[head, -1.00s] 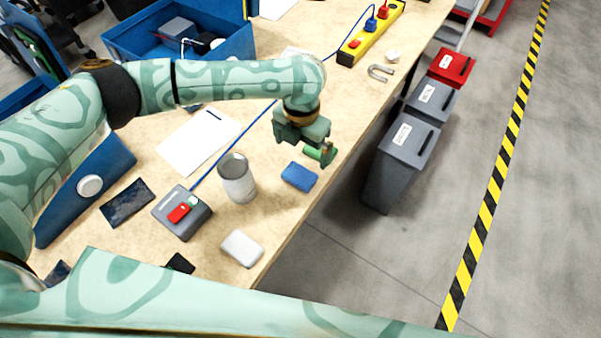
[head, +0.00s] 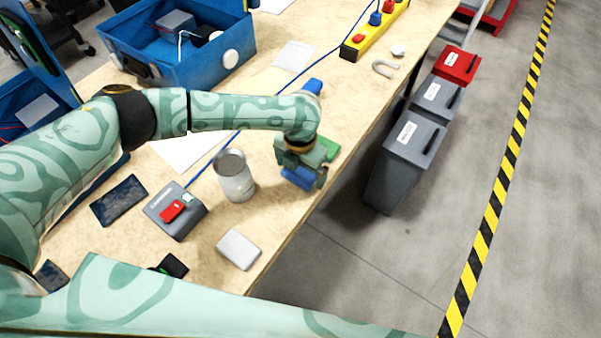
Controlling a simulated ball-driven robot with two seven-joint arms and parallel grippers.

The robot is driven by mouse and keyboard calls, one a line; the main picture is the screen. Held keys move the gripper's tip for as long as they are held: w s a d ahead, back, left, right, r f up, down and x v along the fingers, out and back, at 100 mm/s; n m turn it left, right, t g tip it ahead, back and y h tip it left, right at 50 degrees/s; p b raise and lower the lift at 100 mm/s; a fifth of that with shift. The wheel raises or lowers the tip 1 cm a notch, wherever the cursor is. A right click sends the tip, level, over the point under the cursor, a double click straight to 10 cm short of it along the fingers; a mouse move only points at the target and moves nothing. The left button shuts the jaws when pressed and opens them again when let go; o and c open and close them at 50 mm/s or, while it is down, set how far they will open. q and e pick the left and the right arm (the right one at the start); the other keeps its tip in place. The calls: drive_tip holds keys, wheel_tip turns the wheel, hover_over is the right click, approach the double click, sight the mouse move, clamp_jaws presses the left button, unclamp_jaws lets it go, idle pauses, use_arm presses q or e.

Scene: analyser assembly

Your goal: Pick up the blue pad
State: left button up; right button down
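The blue pad (head: 297,178) lies on the wooden table near its right edge, partly hidden by my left gripper. My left gripper (head: 301,175) points down over it, with its fingers spread at either side of the pad. The spread looks as wide as before, and the pad looks still on the table. Exact finger contact is too small to see. My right gripper is out of view.
A metal can (head: 234,177) stands left of the pad. A green block (head: 328,148) is just behind the gripper. A white pad (head: 238,250) and a grey box with a red switch (head: 174,211) lie nearer. Grey bins (head: 403,165) stand beyond the table edge.

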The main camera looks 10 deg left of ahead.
use_arm(q)
drive_tip(key=c, duration=0.8)
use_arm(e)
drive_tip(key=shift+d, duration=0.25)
use_arm(q)
drive_tip(key=shift+o, duration=0.2)
